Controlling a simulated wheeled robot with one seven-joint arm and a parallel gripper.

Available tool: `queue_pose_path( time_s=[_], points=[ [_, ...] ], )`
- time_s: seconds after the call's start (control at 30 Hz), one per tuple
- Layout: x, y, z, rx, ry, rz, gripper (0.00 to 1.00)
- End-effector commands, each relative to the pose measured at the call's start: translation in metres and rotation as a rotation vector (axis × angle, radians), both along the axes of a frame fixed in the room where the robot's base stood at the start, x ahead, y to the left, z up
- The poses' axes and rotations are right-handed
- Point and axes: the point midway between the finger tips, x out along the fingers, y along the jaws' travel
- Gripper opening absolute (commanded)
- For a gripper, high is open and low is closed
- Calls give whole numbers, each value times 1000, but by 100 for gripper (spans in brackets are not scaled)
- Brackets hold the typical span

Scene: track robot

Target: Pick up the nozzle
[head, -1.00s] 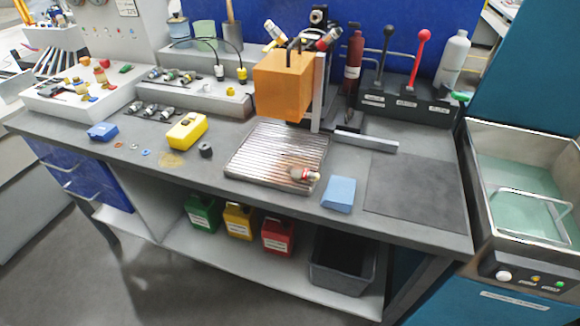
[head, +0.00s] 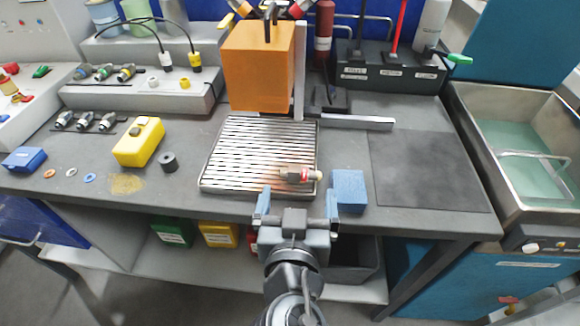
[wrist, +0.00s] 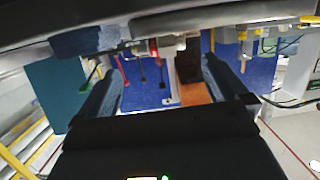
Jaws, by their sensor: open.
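A small metal nozzle with a red band and a pale tip (head: 298,175) lies on its side on the ribbed metal tray (head: 240,150), near the tray's front right corner. My gripper (head: 298,205) is open and empty at the bench's front edge, just in front of the nozzle and apart from it. In the wrist view, which is upside down, the nozzle (wrist: 165,48) appears beyond and between the spread fingers of my gripper (wrist: 160,85). Several similar metal nozzles (head: 85,121) lie at the bench's left.
A blue sponge-like block (head: 349,190) lies right beside the tray, close to my right finger. An orange box (head: 258,68) stands behind the tray. A yellow box (head: 138,142) and a dark ring (head: 168,162) are to the left. The dark mat (head: 428,170) is bare.

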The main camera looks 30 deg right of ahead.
Motion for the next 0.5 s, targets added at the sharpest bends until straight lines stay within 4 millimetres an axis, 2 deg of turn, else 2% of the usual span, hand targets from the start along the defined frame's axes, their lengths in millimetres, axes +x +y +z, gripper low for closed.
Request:
queue_pose_path(
  time_s=[0.13,0.5],
  points=[
    [9,-3,5,1,-24,-26,100],
    [41,-28,-2,2,-22,-27,100]
  ],
)
